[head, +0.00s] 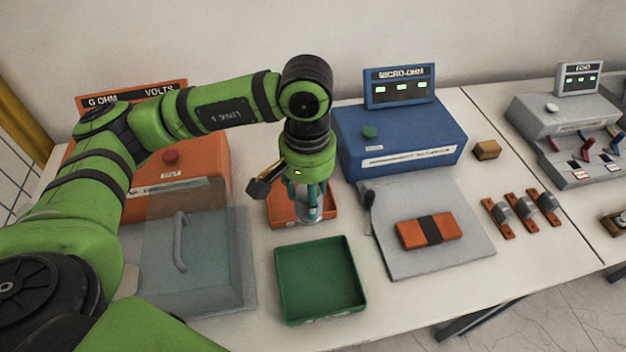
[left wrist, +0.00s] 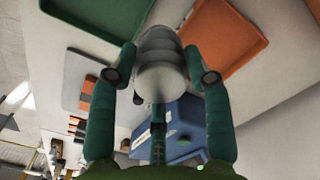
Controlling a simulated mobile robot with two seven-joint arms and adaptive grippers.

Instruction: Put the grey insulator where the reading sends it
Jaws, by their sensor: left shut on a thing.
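My left gripper (head: 307,190) points down, shut on the grey insulator (head: 312,211), which is upright. In the left wrist view the ribbed insulator (left wrist: 160,62) sits between the two green fingers (left wrist: 158,78). In the head view it overlaps the orange tray (head: 277,219); I cannot tell whether it touches the tray. The green tray (head: 320,281) is empty, in front of the orange one. The blue MICRO-OHM meter (head: 403,136) shows small green digits, too small to read. The orange G OHM / VOLTS meter (head: 205,158) is partly hidden by my left arm. My right gripper is out of view.
A clear cover with a handle (head: 181,241) stands at left. A grey plate (head: 455,255) carries an orange block with a black band (head: 428,232). Several orange-ended parts (head: 521,213), a brown block (head: 487,150) and a grey ECHO unit (head: 565,125) stand at right.

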